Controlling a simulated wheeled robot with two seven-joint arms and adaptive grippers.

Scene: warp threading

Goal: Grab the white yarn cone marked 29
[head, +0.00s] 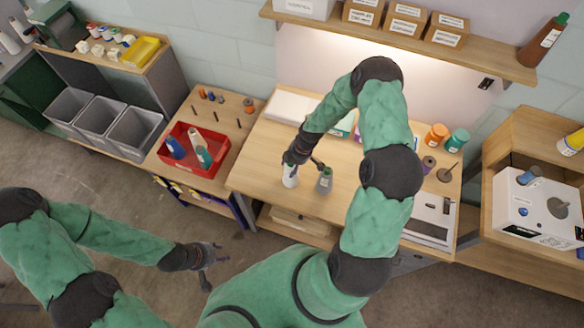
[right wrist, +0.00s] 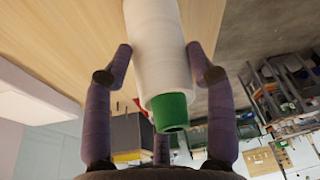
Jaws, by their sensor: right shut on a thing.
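A white yarn cone (head: 290,176) stands near the front edge of the wooden workbench. In the right wrist view the white cone (right wrist: 160,50) has a green tip and lies between both fingers. No number can be read on it. My right gripper (head: 301,165) is over the bench and shut on this cone; it also shows in the right wrist view (right wrist: 160,68). My left gripper (head: 216,268) is open and empty, low over the floor left of the bench.
A grey cone (head: 324,180) stands close to the right of the white one. A red tray (head: 222,138) with several cones sits on the side table to the left. Orange and green spools (head: 457,140) stand at the bench's right. A shelf (head: 400,45) hangs behind.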

